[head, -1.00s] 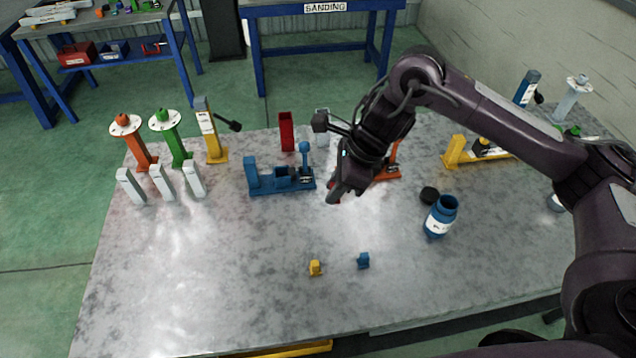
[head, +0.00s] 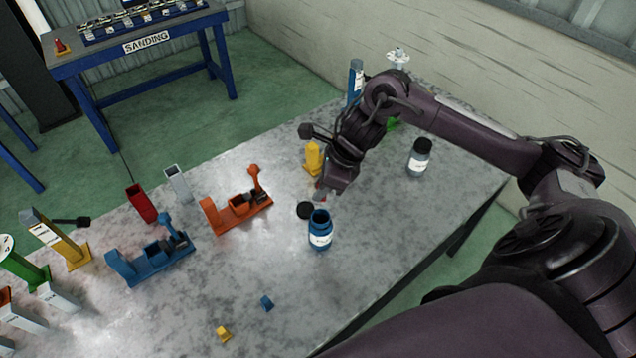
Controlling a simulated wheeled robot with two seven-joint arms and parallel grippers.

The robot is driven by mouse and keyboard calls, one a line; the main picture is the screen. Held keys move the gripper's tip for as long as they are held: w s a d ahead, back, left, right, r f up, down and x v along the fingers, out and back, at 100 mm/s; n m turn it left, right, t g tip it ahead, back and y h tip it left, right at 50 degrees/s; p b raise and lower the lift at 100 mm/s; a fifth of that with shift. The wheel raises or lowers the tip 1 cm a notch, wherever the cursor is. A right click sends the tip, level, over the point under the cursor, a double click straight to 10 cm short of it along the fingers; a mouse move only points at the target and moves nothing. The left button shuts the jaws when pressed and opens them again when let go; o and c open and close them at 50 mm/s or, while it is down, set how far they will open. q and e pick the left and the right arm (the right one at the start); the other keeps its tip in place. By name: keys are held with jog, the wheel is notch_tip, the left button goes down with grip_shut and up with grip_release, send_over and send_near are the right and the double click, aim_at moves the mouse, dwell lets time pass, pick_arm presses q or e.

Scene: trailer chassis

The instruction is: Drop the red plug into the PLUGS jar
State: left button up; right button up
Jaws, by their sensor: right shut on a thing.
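My right gripper (head: 321,194) is shut on the red plug, of which only a small reddish bit (head: 318,197) shows at the fingertips. The gripper is just behind and above an open blue jar (head: 320,241) with a white label. The label is too small to read. A yellow plug (head: 223,334) and a blue plug (head: 267,303) lie on the table in front. My left gripper is out of view.
A grey jar with a black lid (head: 419,158) stands to the right. An orange vise-like fixture (head: 236,212) and a blue one (head: 150,262) stand left, with red (head: 141,203) and grey (head: 178,184) bins behind. A yellow fixture (head: 313,158) stands behind the gripper.

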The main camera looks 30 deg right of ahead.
notch_tip(320, 180, down, 9)
jog(key=b, duration=0.4)
jog(key=shift+r, duration=0.15)
jog(key=o, duration=1)
jog(key=shift+o, duration=0.2)
notch_tip(320, 180, up, 7)
jog(key=p, duration=0.3)
jog(key=shift+p, duration=0.3)
